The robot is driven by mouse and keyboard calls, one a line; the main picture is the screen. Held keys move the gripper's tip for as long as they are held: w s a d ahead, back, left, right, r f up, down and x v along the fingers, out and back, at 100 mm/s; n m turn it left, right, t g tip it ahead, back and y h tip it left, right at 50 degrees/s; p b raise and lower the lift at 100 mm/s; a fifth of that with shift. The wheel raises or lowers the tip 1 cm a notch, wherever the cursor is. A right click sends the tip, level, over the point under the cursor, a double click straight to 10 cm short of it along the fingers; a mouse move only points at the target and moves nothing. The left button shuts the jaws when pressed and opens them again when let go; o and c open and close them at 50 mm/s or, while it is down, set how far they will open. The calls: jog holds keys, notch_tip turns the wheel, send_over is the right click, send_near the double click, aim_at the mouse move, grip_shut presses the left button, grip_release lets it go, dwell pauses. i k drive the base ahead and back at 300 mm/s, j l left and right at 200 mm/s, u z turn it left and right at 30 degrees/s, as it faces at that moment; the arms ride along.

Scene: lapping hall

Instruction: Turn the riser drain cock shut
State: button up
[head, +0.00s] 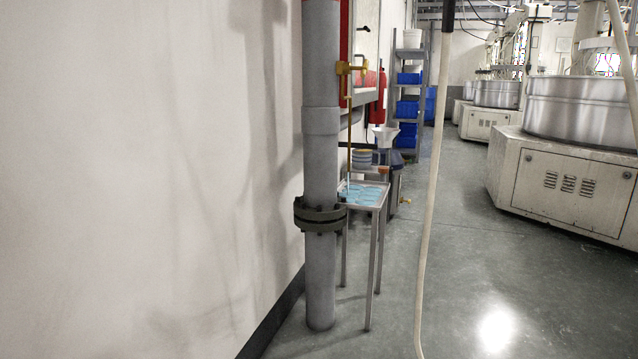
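A brass cock (344,69), which looks like the riser drain cock, sits just right of the thick grey pipe (321,165) in the head view. It is beside a red upright part (345,20), mostly hidden behind the grey pipe. A thin brass tube (349,130) runs down from the cock toward a small metal tray stand (376,204). The tray holds something pale blue. The cock is small and partly covered, so I cannot tell whether its handle is open or shut. My gripper is not in view.
A pale hose or cable (432,190) hangs from above to the floor, right of the stand. Large lapping machines (563,185) line the right side. Shelving with blue bins (408,108) stands farther back. The grey floor (470,270) between is clear.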

aim_at(364, 69)
jog(key=i+z, duration=0.15)
jog(key=i, duration=0.5)
jog(key=i+j+z, duration=0.15)
jog(key=i, duration=0.55)
